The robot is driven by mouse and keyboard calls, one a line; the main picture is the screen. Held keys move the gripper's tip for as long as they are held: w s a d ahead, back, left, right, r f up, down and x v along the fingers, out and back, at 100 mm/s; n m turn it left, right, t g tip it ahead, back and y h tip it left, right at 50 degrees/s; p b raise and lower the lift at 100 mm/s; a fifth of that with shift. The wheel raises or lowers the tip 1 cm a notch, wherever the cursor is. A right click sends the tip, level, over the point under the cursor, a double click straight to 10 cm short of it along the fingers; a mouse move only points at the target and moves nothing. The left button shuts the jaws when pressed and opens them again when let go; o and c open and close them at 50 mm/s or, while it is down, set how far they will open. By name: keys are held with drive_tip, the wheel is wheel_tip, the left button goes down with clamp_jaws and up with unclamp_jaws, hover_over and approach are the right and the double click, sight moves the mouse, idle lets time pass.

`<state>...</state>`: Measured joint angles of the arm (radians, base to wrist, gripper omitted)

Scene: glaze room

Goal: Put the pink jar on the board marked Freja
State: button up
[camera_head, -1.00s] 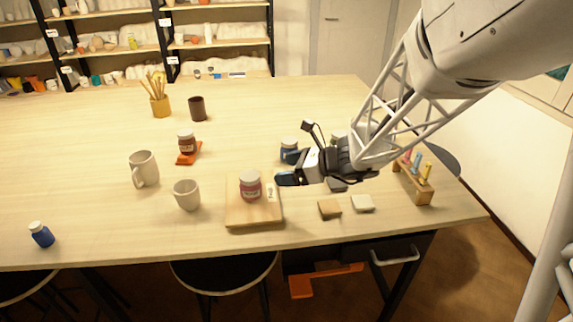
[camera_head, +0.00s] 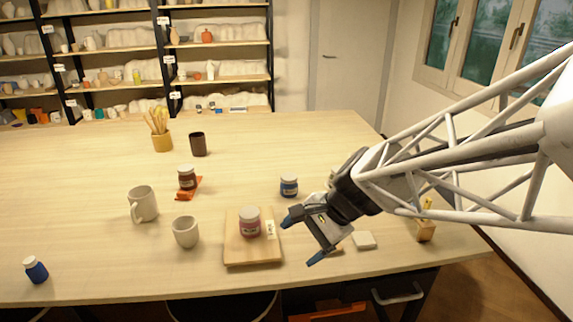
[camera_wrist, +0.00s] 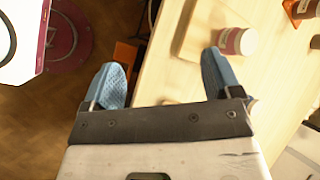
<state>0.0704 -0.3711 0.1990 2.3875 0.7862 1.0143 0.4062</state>
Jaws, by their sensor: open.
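The pink jar (camera_head: 249,226) with a whitish lid stands upright on a wooden board (camera_head: 254,259) near the table's front edge. The board bears a small white label whose writing is too small to read. My gripper (camera_head: 303,239) is open and empty, to the right of the jar and board, with its blue fingertips apart. One fingertip is close to the board's right edge in this view. In the wrist view the pink jar (camera_wrist: 238,41) shows beyond the right fingertip, and nothing is between the fingers (camera_wrist: 165,79).
A blue jar (camera_head: 289,186) stands behind the board. A grey cup (camera_head: 185,232), a mug (camera_head: 143,205) and a dark jar (camera_head: 187,179) on an orange piece are to the left. A pale block (camera_head: 363,240) lies right of my gripper.

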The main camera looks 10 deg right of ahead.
drive_tip(key=s+d+r+n+t+h, duration=0.1)
drive_tip(key=s+d+r+n+h, duration=0.2)
drive_tip(key=s+d+n+h, duration=0.4)
drive_tip(key=s+d+n, duration=0.1)
drive_tip(key=s+n, duration=0.2)
drive_tip(key=s, duration=0.1)
drive_tip(key=shift+s+r+n, duration=0.3)
drive_tip(key=shift+s, duration=0.1)
